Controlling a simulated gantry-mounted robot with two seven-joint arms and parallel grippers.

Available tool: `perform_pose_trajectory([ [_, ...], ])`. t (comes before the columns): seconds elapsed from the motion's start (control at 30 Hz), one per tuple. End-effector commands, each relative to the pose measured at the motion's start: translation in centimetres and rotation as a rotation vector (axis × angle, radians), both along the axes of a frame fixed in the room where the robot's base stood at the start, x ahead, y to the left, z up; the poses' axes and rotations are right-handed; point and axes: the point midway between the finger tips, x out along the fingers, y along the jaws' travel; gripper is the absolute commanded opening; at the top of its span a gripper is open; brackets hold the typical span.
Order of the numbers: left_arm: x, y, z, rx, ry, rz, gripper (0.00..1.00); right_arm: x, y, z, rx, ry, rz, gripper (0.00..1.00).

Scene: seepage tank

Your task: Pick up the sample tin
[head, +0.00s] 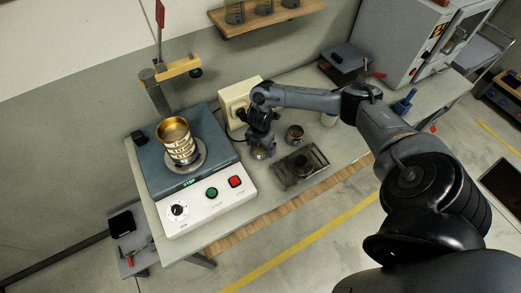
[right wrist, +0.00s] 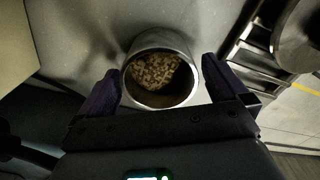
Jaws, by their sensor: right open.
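The sample tin (right wrist: 178,100) is a round, open-topped metal tin with pale brown granular material inside, seen from above in the right wrist view. In the head view a metal tin (head: 262,153) shows low under my right gripper, partly hidden by it. My right gripper (head: 261,143) points down at the bench. In the right wrist view its two dark fingers (right wrist: 160,82) stand open, one on each side of the tin. I cannot tell whether either finger touches it. My left gripper is not in view.
A second small tin (head: 295,133) stands just right of the gripper. A dark metal tray (head: 312,178) lies in front of it. A sieve shaker (head: 205,205) with a brass sieve stack (head: 176,140) fills the left of the bench. A cream box (head: 240,95) stands behind.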

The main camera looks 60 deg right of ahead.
Motion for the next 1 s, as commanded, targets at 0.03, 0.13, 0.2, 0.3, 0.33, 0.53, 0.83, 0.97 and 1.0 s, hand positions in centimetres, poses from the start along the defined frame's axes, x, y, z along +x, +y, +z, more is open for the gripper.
perform_pose_trajectory([
  [0.03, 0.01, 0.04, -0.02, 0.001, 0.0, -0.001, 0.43, 0.0, 0.0, -0.3, 0.0, 0.0, -0.001, 1.0],
  [0.13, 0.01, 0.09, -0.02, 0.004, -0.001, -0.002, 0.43, 0.01, -0.01, -0.51, 0.0, 0.0, -0.001, 1.0],
  [0.2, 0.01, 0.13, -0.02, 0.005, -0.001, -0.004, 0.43, 0.01, 0.0, -0.51, 0.0, 0.0, -0.001, 1.0],
  [0.3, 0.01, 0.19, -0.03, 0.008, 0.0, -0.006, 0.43, 0.02, 0.0, -0.5, 0.0, -0.001, -0.001, 1.0],
  [0.33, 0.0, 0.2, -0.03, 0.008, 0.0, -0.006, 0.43, 0.02, 0.0, -0.49, 0.0, -0.001, -0.001, 0.97],
  [0.53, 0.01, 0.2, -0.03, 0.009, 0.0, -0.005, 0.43, 0.02, 0.0, -0.47, 0.0, -0.001, 0.0, 0.66],
  [0.83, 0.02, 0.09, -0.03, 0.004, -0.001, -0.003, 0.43, 0.06, -0.01, -0.42, 0.0, -0.001, -0.001, 0.46],
  [0.97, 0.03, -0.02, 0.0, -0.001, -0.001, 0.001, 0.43, 0.07, -0.02, -0.29, 0.0, -0.002, 0.0, 0.46],
  [1.0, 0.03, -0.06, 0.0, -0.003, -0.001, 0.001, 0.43, 0.08, -0.02, -0.18, 0.0, -0.002, 0.0, 0.46],
])
